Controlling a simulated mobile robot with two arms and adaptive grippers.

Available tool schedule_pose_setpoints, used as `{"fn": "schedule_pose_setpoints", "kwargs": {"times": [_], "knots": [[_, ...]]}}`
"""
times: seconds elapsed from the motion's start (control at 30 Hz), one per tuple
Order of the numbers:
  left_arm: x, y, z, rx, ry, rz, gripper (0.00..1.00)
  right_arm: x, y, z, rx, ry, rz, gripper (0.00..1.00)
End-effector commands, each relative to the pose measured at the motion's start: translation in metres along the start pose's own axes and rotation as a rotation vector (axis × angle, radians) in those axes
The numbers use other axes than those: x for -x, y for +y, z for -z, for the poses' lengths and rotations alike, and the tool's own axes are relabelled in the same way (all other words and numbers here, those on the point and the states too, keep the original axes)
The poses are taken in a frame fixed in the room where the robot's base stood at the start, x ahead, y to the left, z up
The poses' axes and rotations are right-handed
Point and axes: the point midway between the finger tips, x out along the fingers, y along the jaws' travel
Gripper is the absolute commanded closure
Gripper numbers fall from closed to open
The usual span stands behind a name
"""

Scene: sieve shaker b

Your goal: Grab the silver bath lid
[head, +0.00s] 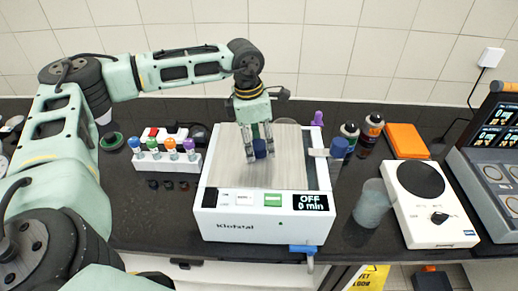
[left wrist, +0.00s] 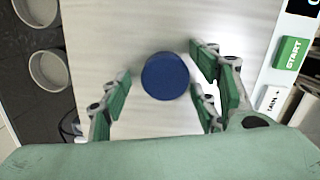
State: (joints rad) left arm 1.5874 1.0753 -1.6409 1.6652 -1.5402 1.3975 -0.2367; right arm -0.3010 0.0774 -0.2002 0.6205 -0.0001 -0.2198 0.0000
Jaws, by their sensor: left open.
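The silver bath lid (head: 287,172) is a flat brushed-metal plate on top of the white bath unit (head: 225,228). It fills much of the left wrist view (left wrist: 130,25). A round dark blue knob (head: 260,148) stands on the lid and shows from above in the left wrist view (left wrist: 165,76). My left gripper (head: 258,156) is open and points down at the knob. In the left wrist view its green-padded fingers (left wrist: 165,95) stand around the knob, with visible gaps to it. My right gripper is not in view.
A white rack with several coloured-cap vials (head: 165,162) is left of the bath.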

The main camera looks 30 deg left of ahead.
Motion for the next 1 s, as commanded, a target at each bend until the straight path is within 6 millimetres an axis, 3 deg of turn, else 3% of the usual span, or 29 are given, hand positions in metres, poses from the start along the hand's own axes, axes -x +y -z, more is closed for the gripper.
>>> {"fn": "schedule_pose_setpoints", "kwargs": {"times": [0.13,0.7,1.0], "knots": [[0.0000,0.0000,-0.0001,0.000,0.000,0.000,0.49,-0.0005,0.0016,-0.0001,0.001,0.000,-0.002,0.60],[0.0004,0.0001,-0.0003,0.000,-0.001,0.000,0.99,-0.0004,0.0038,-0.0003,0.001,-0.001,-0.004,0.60],[0.0016,0.0004,-0.0009,0.000,-0.003,-0.001,1.00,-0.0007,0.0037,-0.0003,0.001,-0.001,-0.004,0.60]]}}
